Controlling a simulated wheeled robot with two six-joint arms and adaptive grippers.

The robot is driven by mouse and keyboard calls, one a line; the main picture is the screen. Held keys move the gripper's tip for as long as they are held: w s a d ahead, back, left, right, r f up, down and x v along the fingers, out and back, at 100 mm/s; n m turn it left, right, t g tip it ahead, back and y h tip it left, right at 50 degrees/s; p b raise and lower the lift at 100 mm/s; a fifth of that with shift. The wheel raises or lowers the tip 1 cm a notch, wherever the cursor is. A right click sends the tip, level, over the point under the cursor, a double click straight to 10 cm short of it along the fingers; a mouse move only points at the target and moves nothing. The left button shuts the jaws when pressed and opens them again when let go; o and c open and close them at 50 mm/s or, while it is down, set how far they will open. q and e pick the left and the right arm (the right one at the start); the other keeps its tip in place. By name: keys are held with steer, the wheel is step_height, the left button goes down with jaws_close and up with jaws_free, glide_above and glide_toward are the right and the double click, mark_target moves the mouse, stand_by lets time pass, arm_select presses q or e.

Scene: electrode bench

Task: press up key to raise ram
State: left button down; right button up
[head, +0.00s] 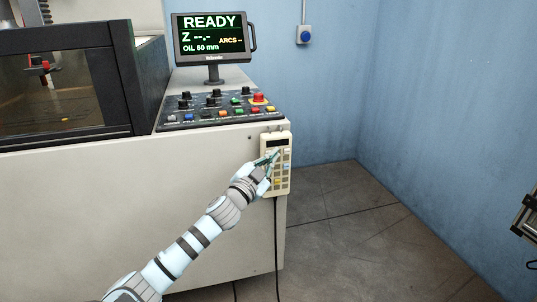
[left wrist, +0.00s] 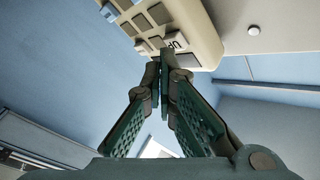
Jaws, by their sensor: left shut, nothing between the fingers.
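The cream hand pendant (head: 284,185) hangs on the front right corner of the machine, with a dark display and rows of keys. In the left wrist view the pendant (left wrist: 203,22) fills the top, and its light key marked UP (left wrist: 176,42) faces me. My left gripper (head: 272,158) is shut and empty, in front of the pendant's keys. In the left wrist view its fingertips (left wrist: 163,58) are right beside the UP key; I cannot tell whether they touch it. The ram's red lower part (head: 44,67) shows behind the tank window. My right gripper is not in view.
A sloped button panel (head: 190,117) with a red mushroom button (head: 258,98) lies above the pendant. A cable (head: 277,240) hangs below the pendant. The floor (head: 345,215) to the right is clear. A dark frame (head: 526,214) shows at the right edge.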

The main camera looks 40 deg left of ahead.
arm_select(q)
steer(key=shift+w+a, duration=0.25)
steer(key=shift+a, duration=0.1)
stand_by(0.4)
stand_by(0.3)
steer(key=shift+s+d, duration=0.5)
steer(key=shift+d, duration=0.2)
steer(key=shift+s+d, duration=0.7)
steer(key=shift+d, duration=0.35)
steer(key=shift+s+d, duration=0.7)
steer(key=shift+d, duration=0.3)
